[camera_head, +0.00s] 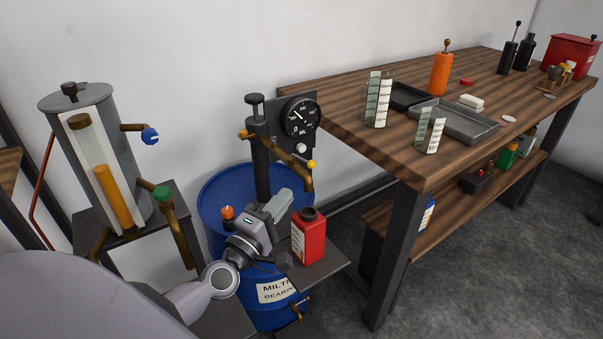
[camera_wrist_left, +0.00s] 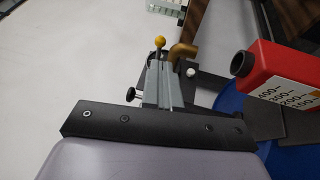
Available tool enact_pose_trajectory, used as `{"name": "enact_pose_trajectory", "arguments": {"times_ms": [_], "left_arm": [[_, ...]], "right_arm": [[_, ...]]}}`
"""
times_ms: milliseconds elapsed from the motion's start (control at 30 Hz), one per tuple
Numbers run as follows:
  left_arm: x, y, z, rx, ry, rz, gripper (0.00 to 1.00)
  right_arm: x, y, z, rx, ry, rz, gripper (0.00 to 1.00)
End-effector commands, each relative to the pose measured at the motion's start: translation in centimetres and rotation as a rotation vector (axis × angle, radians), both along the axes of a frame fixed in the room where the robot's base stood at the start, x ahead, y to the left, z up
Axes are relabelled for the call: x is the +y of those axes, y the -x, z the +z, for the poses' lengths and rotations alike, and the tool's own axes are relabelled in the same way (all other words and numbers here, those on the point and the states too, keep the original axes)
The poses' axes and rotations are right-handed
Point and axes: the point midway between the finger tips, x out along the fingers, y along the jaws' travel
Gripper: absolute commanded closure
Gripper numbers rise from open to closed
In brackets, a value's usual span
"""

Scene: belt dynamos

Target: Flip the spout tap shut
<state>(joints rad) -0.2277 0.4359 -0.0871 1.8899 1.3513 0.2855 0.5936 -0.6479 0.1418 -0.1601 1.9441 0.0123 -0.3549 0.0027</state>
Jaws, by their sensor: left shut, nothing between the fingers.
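The brass spout (camera_head: 300,174) comes off the black hand pump (camera_head: 261,150) on the blue drum. A yellow ball knob (camera_head: 311,164), seemingly the tap lever's end, sits at the spout. In the left wrist view the yellow ball (camera_wrist_left: 160,43) stands upright just past my fingertips, beside the brass pipe end (camera_wrist_left: 184,50). My left gripper (camera_head: 286,196) is shut and empty, just below and left of the spout in the head view. Whether its fingertips touch the lever cannot be told. My right gripper is not in view.
A red jug (camera_head: 309,238) with a black mouth stands close to my gripper on a dark stand. A dial gauge (camera_head: 300,117) is above the spout. The blue drum (camera_head: 212,193) is behind my arm. A wooden bench (camera_head: 345,90) with measuring cylinders is at right.

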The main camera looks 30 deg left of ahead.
Motion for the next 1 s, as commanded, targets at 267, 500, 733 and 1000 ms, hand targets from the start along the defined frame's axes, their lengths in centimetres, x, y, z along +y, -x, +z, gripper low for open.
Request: {"name": "enact_pose_trajectory", "arguments": {"times_ms": [267, 500, 733, 1000], "left_arm": [[0.1, -4.3, 1.0, -0.002, 0.0, 0.0, 1.0], [0.2, -6.8, 1.4, -0.001, 0.001, 0.0, 1.0], [0.2, -7.6, 1.5, 0.0, 0.001, 0.0, 1.0], [0.2, -7.6, 1.5, 0.0, 0.001, 0.0, 1.0]], "right_arm": [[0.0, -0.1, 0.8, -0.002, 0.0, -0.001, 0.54], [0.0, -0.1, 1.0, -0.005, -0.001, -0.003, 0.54], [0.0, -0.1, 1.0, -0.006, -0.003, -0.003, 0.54], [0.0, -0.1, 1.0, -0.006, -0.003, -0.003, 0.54]]}}
